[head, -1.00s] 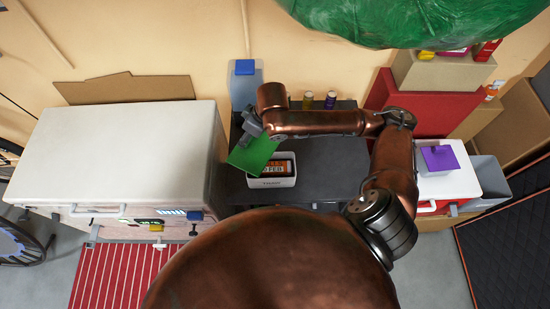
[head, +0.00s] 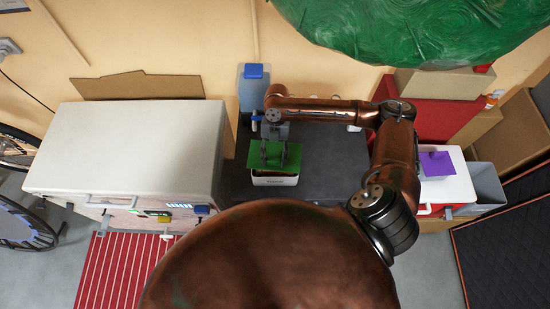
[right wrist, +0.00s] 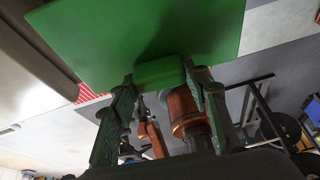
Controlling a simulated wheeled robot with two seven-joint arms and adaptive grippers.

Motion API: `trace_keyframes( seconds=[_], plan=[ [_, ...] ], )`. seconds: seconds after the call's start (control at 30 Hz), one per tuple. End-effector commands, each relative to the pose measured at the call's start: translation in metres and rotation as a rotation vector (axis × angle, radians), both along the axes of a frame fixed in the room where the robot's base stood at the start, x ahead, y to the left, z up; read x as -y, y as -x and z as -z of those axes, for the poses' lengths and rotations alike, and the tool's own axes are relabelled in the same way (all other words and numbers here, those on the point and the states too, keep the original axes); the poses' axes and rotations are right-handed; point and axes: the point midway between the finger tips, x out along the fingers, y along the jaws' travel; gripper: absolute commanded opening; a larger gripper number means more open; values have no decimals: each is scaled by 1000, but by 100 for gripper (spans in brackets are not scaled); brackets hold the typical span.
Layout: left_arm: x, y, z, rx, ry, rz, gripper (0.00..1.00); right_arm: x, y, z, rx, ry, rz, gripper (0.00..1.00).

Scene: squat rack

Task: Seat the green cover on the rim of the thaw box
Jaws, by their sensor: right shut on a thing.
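The green cover (head: 292,158) is a flat sheet with a block-like green handle. My right gripper (head: 274,150) is shut on that handle, and in the right wrist view the two fingers (right wrist: 163,85) sit on either side of it. The cover (right wrist: 150,30) hangs above the white thaw box (head: 274,181) on the dark bench. It hides most of the box's opening; the box's front wall and a dark strip of its inside show below it. I cannot tell whether the cover touches the rim. My left gripper is not in view.
A large white chest (head: 125,150) stands left of the dark bench (head: 325,170). A blue-topped container (head: 253,88) stands behind the box. A red-and-white cooler (head: 446,188) with a purple piece (head: 437,163) is at right. The bench right of the box is clear.

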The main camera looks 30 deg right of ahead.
Motion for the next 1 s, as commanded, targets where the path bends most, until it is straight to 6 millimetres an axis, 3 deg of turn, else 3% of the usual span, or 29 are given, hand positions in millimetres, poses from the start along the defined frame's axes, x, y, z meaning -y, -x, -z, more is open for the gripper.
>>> trace_keyframes(
  seconds=[0.2,0.77,1.0],
  plan=[
    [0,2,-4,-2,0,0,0,2,5,2,2,-1,-112,19],
    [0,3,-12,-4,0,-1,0,3,4,1,-2,-4,-109,19],
    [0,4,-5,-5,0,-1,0,3,4,19,-2,-4,-108,19]
  ],
)
